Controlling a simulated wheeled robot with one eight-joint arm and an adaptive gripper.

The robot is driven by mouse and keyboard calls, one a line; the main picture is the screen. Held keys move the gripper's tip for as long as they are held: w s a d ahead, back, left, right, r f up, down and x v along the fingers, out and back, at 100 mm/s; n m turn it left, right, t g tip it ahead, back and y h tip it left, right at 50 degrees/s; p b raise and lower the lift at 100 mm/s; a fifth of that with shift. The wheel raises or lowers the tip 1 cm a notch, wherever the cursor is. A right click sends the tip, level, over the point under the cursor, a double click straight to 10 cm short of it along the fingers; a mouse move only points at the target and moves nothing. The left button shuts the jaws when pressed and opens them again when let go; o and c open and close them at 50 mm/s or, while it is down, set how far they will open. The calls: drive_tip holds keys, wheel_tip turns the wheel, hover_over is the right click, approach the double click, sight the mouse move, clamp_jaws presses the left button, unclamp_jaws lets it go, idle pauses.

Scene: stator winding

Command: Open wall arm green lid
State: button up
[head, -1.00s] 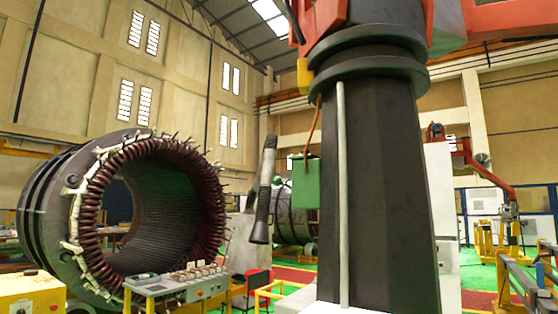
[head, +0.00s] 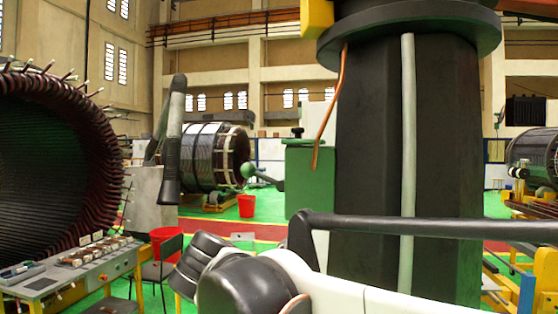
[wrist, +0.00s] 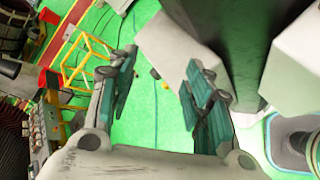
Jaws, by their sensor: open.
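The green box (head: 312,182) hangs on the left side of a thick dark column (head: 440,130) in the head view. Its flat green lid (head: 308,143) lies on top, with a small black knob (head: 297,132) at the back left; it looks closed. An orange-brown cable runs down in front of the lid. My gripper (wrist: 164,66) shows in the wrist view with its two teal-padded fingers wide apart and nothing between them. Green floor lies below it. My white and black arm crosses the lower head view, below the box. I cannot make out the lid in the wrist view.
A large stator (head: 50,160) stands at the left, with a control desk (head: 75,265) before it. Red buckets (head: 246,206) stand on the floor. A yellow frame (wrist: 88,60) shows in the wrist view.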

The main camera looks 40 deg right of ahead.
drive_tip(key=w+d+r+n+h+p, duration=0.1)
drive_tip(key=w+r+n+h+p, duration=0.15)
drive_tip(key=r, duration=0.65)
drive_tip(key=w+d+r+n+h+p, duration=0.15)
drive_tip(key=r+p, duration=0.25)
drive_tip(key=r, duration=0.5)
drive_tip(key=n+h+p, duration=0.4)
drive_tip(key=p, duration=0.1)
approach(294, 129)
drive_tip(key=p+x, duration=0.1)
drive_tip(key=x, duration=1)
drive_tip(key=shift+w+d+p, duration=0.15)
drive_tip(key=shift+d+p, duration=0.15)
drive_tip(key=shift+p, duration=0.1)
drive_tip(key=shift+c, duration=0.2)
clamp_jaws()
